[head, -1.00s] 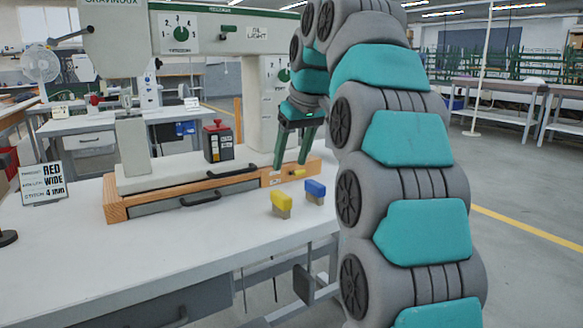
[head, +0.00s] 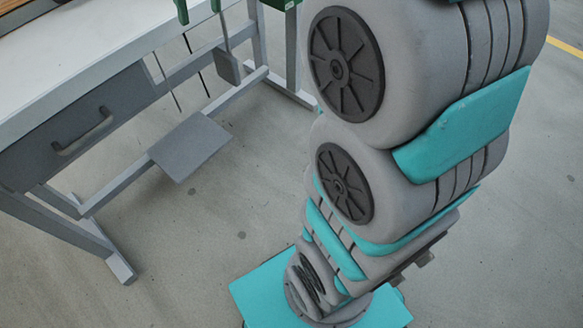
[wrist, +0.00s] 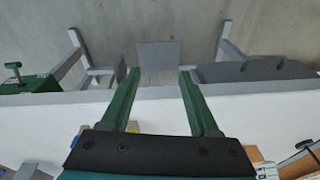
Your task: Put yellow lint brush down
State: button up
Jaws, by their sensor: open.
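The yellow lint brush is outside the head view. In the wrist view, a small patch of blue and yellow (wrist: 133,127) shows beside the base of the left finger; I cannot tell if it is the brush, as the gripper body covers most of it. My gripper (wrist: 159,72) is open, with nothing between its two green fingers. The fingers reach over the white table (wrist: 255,115) toward its edge. In the head view, only the green fingertips (head: 199,14) show at the top, near the table edge.
Below the table are a grey drawer (head: 75,125), a flat grey pedal (head: 190,147) and metal legs. A green box with a lever (wrist: 30,84) is at the left of the wrist view. Wooden parts (wrist: 297,166) lie at its lower right. Open floor surrounds my base.

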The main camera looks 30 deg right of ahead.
jog(key=s+f+m+g, duration=0.1)
jog(key=s+f, duration=0.9)
jog(key=s, duration=0.3)
jog(key=s+f+m+g+h, duration=0.1)
jog(key=s+f+g, duration=0.1)
jog(key=s+f, duration=0.9)
jog(key=s, duration=0.2)
jog(key=shift+s+d, duration=0.35)
jog(key=shift+s, duration=0.05)
jog(key=shift+r, duration=0.1)
